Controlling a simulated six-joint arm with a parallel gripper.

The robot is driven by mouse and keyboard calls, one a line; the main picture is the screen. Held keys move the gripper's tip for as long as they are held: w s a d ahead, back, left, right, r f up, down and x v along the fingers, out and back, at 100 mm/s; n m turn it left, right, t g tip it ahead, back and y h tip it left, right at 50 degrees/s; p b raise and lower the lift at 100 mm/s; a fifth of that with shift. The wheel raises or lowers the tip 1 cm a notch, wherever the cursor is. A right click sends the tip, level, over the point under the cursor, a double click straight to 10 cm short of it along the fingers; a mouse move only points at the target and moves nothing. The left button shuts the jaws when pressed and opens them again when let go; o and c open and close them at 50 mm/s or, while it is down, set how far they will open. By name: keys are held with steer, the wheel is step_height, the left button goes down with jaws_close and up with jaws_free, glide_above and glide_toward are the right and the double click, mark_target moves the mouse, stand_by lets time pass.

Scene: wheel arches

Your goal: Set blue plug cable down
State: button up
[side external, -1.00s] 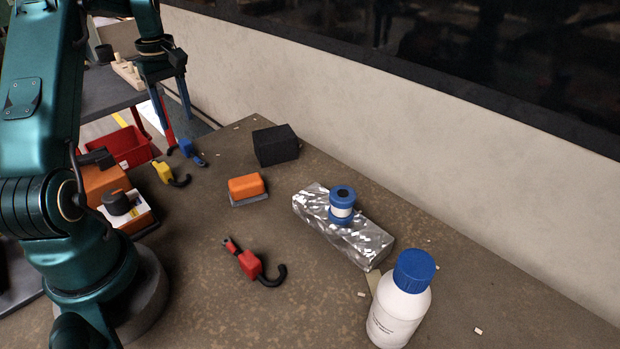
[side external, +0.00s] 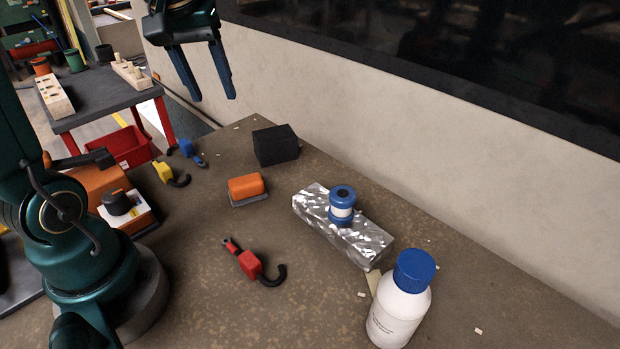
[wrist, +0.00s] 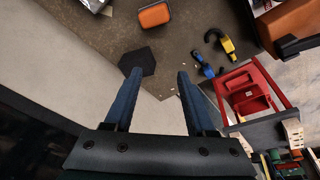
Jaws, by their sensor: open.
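The blue plug cable (side external: 187,148) lies on the table near its far left edge, beside the yellow plug cable (side external: 165,173). In the wrist view the blue plug cable (wrist: 203,64) lies to the right, beyond my right fingertip, with the yellow plug cable (wrist: 226,44) near it. My gripper (side external: 214,98) is open and empty, raised above the far end of the table and well clear of the blue plug cable. Its two blue fingers also show in the wrist view (wrist: 159,73). A red plug cable (side external: 250,264) lies in the middle of the table.
A black block (side external: 275,146), an orange sponge-like block (side external: 246,187), a foil-wrapped block (side external: 358,236) under a blue-and-white spool (side external: 342,203), and a white bottle (side external: 398,310) stand on the table. A red bin (side external: 128,146) is beyond the left edge. The wall runs along the back.

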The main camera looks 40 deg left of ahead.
steer(key=s+d+f+m+t+h, duration=0.1)
steer(key=s+d+f+m+t, duration=0.2)
steer(key=s+d+m, duration=0.5)
steer(key=s+d, duration=0.1)
steer(key=d, duration=0.3)
steer(key=shift+s+f+m, duration=0.35)
steer(key=shift+m, duration=0.05)
